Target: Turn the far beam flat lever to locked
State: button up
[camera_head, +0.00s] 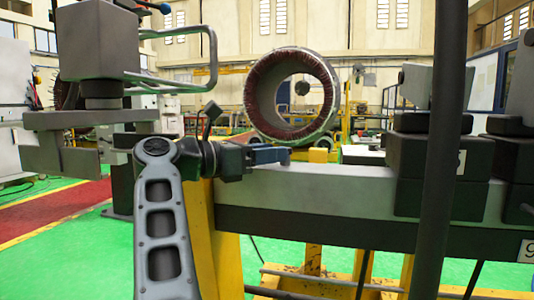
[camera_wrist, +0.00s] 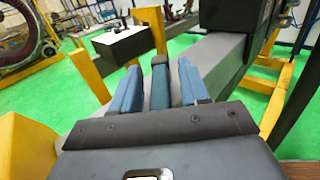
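In the wrist view a dark teal flat lever (camera_wrist: 160,88) with a dark grey end lies on the grey beam (camera_wrist: 222,62). My gripper (camera_wrist: 160,82) has its two blue fingers apart, one on each side of the lever, with a visible gap on both sides. The lever runs roughly parallel to the fingers. In the head view my gripper (camera_head: 272,155) is low at the left end of the beam (camera_head: 340,190). The lever cannot be made out there, and its locked or unlocked state cannot be read.
Dark blocks (camera_head: 425,175) sit farther right. A dark vertical post (camera_head: 447,150) crosses the view. A large stator ring (camera_head: 292,97) is behind the beam. Yellow supports (camera_head: 228,235) stand below.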

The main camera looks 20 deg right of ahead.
jog(key=s+a, duration=0.1)
jog(key=a, duration=0.6)
jog(key=shift+a, duration=0.35)
jog(key=shift+s, duration=0.1)
jog(key=shift+c, duration=0.4)
